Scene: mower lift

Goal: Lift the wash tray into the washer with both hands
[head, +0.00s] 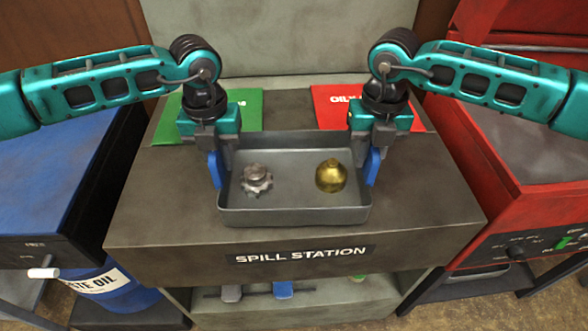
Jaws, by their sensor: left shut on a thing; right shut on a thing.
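The grey wash tray (293,215) is in the middle of the head view, over the dark top of the spill station. It looks level; I cannot tell whether it touches the surface. A silver gear-like part (256,180) lies in its left half and a brass bell-shaped part (331,176) in its right half. My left gripper (217,170) is shut on the tray's left end. My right gripper (373,167) is shut on the tray's right end. The grippers hide parts of both ends. I cannot tell for sure which unit is the washer.
The spill station (430,190) has a green panel (245,105) and a red panel (335,95) behind the tray. A blue unit (45,180) stands left, above a blue waste oil drum (115,290). A red unit (540,150) with an open lid stands right.

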